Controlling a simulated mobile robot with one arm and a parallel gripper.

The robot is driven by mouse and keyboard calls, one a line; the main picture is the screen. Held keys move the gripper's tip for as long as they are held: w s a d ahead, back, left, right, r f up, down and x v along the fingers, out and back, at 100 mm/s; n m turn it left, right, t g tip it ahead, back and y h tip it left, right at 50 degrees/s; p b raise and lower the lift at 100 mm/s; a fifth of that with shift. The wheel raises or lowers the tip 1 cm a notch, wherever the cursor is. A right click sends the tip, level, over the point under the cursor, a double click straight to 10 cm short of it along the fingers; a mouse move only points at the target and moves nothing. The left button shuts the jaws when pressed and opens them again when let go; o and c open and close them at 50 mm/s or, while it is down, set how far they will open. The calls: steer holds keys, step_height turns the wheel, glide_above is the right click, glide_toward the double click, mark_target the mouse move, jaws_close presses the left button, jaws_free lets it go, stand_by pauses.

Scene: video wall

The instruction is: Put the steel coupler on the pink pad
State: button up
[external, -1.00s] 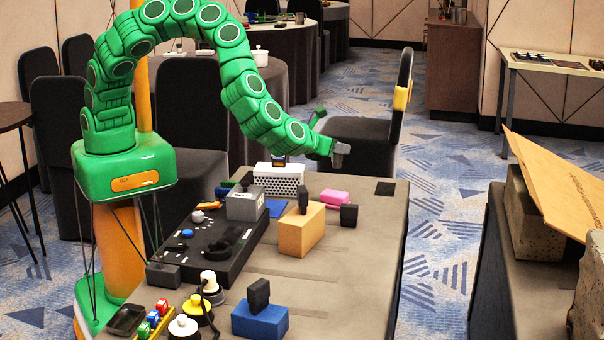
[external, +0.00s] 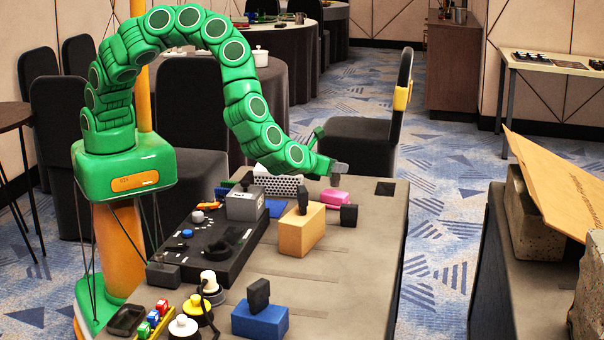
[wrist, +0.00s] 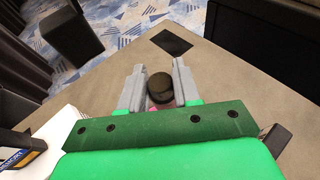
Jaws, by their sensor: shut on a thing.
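My gripper (external: 339,170) is in the air just above the pink pad (external: 335,199) in the external view. In the wrist view my gripper (wrist: 160,88) has its two grey fingers on either side of a dark, round, short cylinder, which I take to be the steel coupler (wrist: 160,88). The fingers are shut on it. The coupler cannot be made out clearly in the external view. Only slivers of pink show below it in the wrist view, so most of the pad is hidden there by the coupler and my gripper.
A black block (external: 349,215) stands right beside the pink pad. A tan block (external: 301,232) with a dark piece on top is in front. A white perforated box (external: 278,181) stands to the left. A flat black square (external: 384,188) lies at the table's far right corner, with bare tabletop around it.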

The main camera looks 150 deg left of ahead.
steer(key=shift+f, duration=0.95)
steer(key=shift+f, duration=0.1)
steer(key=o, duration=1.1)
steer(key=shift+c, duration=0.2)
steer(key=shift+w+d+r, duration=0.1)
steer(key=shift+d+r, duration=0.1)
steer(key=shift+d, duration=0.1)
steer(key=v, duration=1.1)
steer(key=shift+d, duration=0.15)
